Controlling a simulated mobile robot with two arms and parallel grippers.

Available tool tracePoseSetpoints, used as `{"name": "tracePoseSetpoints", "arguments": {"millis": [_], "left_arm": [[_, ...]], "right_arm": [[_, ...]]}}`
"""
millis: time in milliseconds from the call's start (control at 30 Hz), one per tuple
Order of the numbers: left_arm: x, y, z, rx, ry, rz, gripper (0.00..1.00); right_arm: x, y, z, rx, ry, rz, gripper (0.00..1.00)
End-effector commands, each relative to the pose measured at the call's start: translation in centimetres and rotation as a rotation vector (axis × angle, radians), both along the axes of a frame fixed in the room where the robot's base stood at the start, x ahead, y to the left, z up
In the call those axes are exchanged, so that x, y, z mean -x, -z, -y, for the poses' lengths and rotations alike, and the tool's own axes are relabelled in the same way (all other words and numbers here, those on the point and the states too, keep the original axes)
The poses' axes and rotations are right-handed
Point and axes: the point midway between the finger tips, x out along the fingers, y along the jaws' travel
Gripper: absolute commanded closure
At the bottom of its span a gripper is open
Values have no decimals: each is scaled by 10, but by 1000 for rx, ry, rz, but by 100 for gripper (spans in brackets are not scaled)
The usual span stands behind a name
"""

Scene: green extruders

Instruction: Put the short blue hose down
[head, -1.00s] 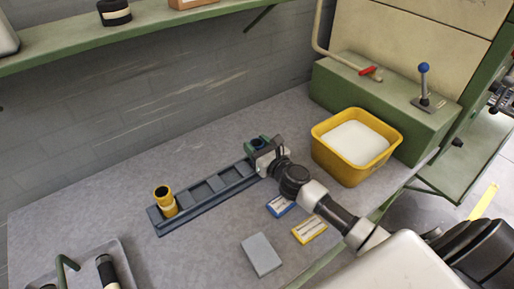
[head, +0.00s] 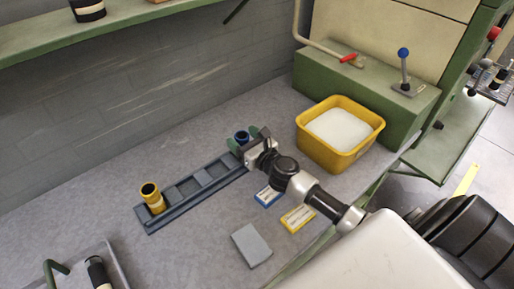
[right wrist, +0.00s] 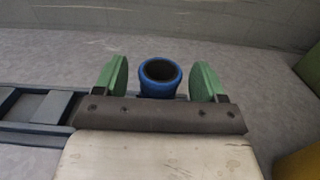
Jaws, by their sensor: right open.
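The short blue hose (head: 242,137) stands upright at the far right end of the dark blue slotted rack (head: 187,207). In the right wrist view the hose (right wrist: 160,78) shows its round open top between the two green finger pads. My right gripper (right wrist: 161,80) is open around the hose, with a gap on both sides. In the head view my right gripper (head: 243,143) is at the rack's right end. The hose's lower part is hidden by the gripper, so its seat in the rack cannot be seen.
A yellow hose (head: 152,197) stands in the rack's left end. A yellow bin (head: 340,158) with white contents is at the right. A blue card (head: 268,196), a yellow card (head: 298,218) and a grey block (head: 251,245) lie in front. A tray (head: 117,262) is at lower left.

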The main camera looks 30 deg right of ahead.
Motion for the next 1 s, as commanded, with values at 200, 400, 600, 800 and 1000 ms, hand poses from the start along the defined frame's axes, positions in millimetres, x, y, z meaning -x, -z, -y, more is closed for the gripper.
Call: {"name": "tracePoseSetpoints", "arguments": {"millis": [200, 400, 600, 800, 1000], "left_arm": [[0, 6, 0, -1, 0, 1, 64], [-1, 11, 0, -1, 0, 1, 64], [-1, 15, 0, -1, 0, 2, 64], [-1, 15, 0, 0, 0, 3, 64], [-2, 15, -1, 0, 0, 3, 64]], "right_arm": [[47, 4, 6, 1, -2, -5, 29], [84, 3, 11, 1, -1, -3, 29], [105, 2, 14, -1, -1, -2, 29], [110, 1, 15, 1, 0, -1, 29], [110, 1, 15, 1, 0, -1, 29]]}}
